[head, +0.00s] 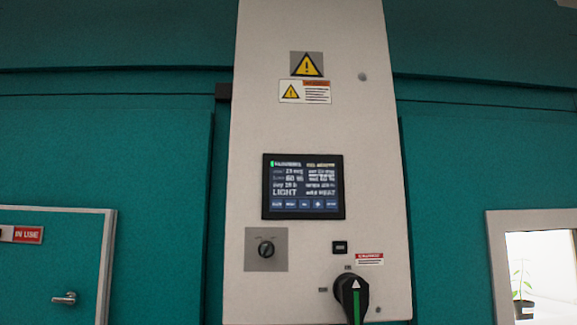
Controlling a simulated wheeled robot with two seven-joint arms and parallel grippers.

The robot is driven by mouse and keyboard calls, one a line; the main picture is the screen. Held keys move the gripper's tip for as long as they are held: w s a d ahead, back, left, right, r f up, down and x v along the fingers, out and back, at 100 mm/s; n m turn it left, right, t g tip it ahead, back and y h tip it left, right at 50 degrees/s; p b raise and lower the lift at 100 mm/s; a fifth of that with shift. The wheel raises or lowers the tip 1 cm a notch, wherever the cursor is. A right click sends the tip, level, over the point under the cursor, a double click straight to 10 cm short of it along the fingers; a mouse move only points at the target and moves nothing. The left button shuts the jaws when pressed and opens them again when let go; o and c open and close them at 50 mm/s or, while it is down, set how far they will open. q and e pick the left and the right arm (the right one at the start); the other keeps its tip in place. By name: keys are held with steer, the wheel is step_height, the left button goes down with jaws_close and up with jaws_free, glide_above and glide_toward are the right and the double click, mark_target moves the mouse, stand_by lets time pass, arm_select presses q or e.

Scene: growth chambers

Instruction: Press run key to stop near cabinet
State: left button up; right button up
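A tall light-grey cabinet panel (310,125) stands upright in the middle of the head view. A lit display screen (303,187) in a black frame sits on it, with lines of text including "LIGHT" and a row of small keys (304,204) along the bottom. Their labels are too small to read surely. A rotary switch (266,250) on a grey plate is below left. Neither of my grippers is in view.
A large black rotary handle (352,294) with a white arrow and green stripe is at the panel's lower right. Warning labels (305,92) are above the screen. Teal walls flank the panel. A door (60,275) marked "IN USE" is left; a window (540,275) showing a plant is right.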

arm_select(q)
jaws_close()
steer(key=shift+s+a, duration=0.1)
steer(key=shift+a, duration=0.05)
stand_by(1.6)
